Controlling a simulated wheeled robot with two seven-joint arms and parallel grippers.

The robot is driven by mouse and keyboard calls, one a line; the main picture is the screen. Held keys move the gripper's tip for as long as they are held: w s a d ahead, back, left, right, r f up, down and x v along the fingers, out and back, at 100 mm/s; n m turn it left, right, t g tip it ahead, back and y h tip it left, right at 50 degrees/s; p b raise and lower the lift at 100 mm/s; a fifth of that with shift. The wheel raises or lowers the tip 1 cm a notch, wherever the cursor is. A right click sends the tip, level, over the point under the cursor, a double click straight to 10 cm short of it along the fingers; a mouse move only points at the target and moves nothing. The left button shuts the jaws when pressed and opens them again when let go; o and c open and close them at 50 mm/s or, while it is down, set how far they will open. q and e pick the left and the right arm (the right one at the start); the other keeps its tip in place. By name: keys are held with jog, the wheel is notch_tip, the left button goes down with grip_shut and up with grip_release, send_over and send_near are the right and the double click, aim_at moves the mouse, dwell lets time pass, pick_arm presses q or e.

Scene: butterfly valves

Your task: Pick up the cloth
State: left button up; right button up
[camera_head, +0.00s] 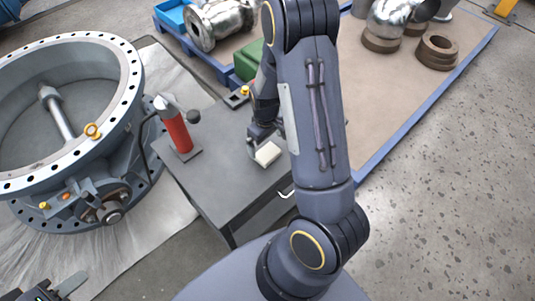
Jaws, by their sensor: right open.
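The cloth (268,154) is a small, pale, folded piece lying on the dark grey top of a cart (222,178). My right arm crosses the middle of the view. Its gripper (262,137) is open and just behind the cloth, with its fingers close to the cloth's far edge. I cannot tell whether they touch it. My right arm hides part of the cart top and part of the gripper. My left gripper (45,292) is at the bottom left corner, far from the cloth and partly cut off, so its opening is unclear.
A red bottle-like tool (177,130) stands on the cart left of the cloth. A large flanged valve (120,75) stands at the left. A green box (248,60) is behind. A blue-edged pallet (405,110) with metal parts lies behind right. The floor at right is clear.

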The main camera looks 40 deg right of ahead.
aim_at(268, 152)
jog(key=f, duration=0.5)
jog(key=shift+s+d+f, duration=0.1)
jog(key=shift+s+d, duration=0.1)
jog(key=shift+c, duration=0.3)
jog(key=c, duration=0.9)
notch_tip(268, 152, up, 10)
jog(key=shift+r+p, duration=0.1)
jog(key=shift+p, duration=0.2)
jog(key=shift+c, duration=0.2)
